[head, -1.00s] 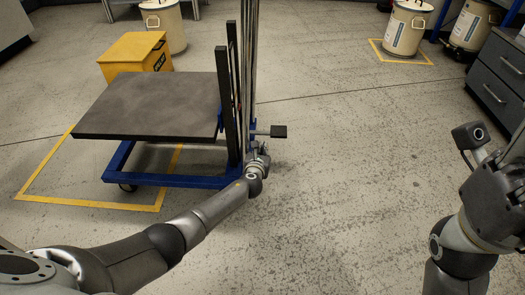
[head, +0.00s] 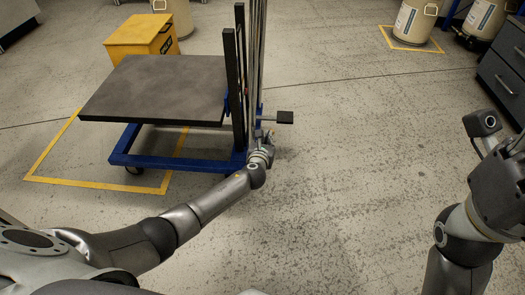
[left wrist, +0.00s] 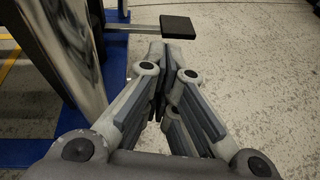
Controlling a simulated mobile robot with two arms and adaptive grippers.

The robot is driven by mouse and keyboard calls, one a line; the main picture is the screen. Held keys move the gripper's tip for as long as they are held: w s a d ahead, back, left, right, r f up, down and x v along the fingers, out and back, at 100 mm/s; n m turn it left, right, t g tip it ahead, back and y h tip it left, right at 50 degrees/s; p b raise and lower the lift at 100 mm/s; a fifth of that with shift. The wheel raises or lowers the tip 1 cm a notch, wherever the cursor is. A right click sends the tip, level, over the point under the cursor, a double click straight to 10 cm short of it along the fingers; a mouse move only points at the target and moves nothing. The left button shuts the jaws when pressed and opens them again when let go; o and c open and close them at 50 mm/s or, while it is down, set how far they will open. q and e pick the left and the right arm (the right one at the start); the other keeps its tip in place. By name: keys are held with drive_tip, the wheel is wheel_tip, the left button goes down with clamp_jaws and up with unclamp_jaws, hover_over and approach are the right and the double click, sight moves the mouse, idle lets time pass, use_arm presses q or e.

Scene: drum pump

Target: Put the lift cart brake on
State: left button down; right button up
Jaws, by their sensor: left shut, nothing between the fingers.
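The lift cart has a dark flat platform (head: 155,90), a blue wheeled base (head: 175,160) and an upright mast. A black pad (head: 284,117) on a short metal lever sticks out to the right of the mast. The pad also shows at the top of the left wrist view (left wrist: 178,27). I cannot tell if this lever is the brake. My left gripper (head: 268,135) is beside the foot of the mast, low and just below the pad. In the left wrist view its fingers (left wrist: 163,55) are shut and empty, their tips close under the pad. My right gripper's fingers are not visible.
A yellow bin (head: 143,35) stands behind the cart. Yellow floor tape (head: 95,183) runs around the cart's left part. Drums (head: 414,20) stand at the back, and a dark drawer cabinet (head: 502,70) is at the right. The floor right of the cart is clear.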

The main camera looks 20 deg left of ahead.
use_arm(q)
drive_tip(key=v, duration=0.9)
